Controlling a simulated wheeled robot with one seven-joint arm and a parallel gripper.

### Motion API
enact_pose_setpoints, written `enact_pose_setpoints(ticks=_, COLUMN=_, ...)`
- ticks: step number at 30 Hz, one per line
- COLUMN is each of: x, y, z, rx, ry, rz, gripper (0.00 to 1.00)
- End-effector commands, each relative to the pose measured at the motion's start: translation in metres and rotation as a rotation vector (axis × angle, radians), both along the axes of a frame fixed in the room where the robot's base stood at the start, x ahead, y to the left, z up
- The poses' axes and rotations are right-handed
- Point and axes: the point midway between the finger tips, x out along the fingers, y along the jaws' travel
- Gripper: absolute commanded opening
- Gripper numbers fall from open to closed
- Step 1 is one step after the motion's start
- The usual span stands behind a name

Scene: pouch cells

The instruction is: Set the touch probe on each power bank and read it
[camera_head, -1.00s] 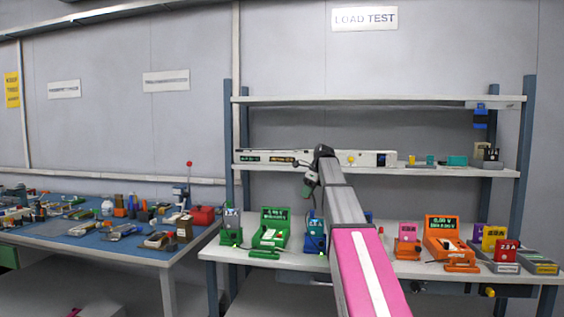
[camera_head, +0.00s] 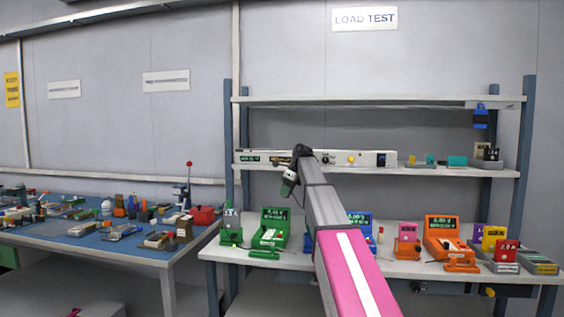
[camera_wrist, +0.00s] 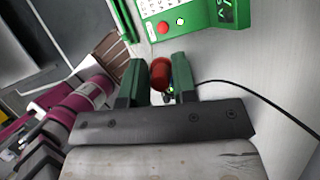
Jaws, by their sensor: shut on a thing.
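My gripper (camera_wrist: 160,85) is shut on a small red-brown cylinder (camera_wrist: 161,73), seemingly the touch probe; a small green light shows beside it. In the head view my gripper (camera_head: 289,188) hangs above and right of the green test station (camera_head: 270,227), in front of the shelves. The green station also shows at the top of the wrist view (camera_wrist: 192,14), with a red button and pale keys. A blue station (camera_head: 360,221) stands partly behind my arm, and an orange station (camera_head: 443,238) stands to the right. I cannot make out a power bank for certain.
Red (camera_head: 507,250), yellow and purple blocks crowd the white bench's right end. A dark cable (camera_wrist: 250,92) runs right from the gripper area in the wrist view. A shelf (camera_head: 440,170) crosses behind my arm. A cluttered blue-topped table (camera_head: 85,240) stands left.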

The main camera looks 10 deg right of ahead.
Motion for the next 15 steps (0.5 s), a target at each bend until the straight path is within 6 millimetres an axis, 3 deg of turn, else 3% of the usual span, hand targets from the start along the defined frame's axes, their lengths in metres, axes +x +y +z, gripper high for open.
enact_pose_setpoints(ticks=5, x=0.004, y=0.010, z=0.000, rx=0.000, ry=0.000, rz=0.001, gripper=0.07)
enact_pose_setpoints(ticks=15, x=0.016, y=0.049, z=0.000, rx=0.000, ry=0.000, rz=0.003, gripper=0.07)
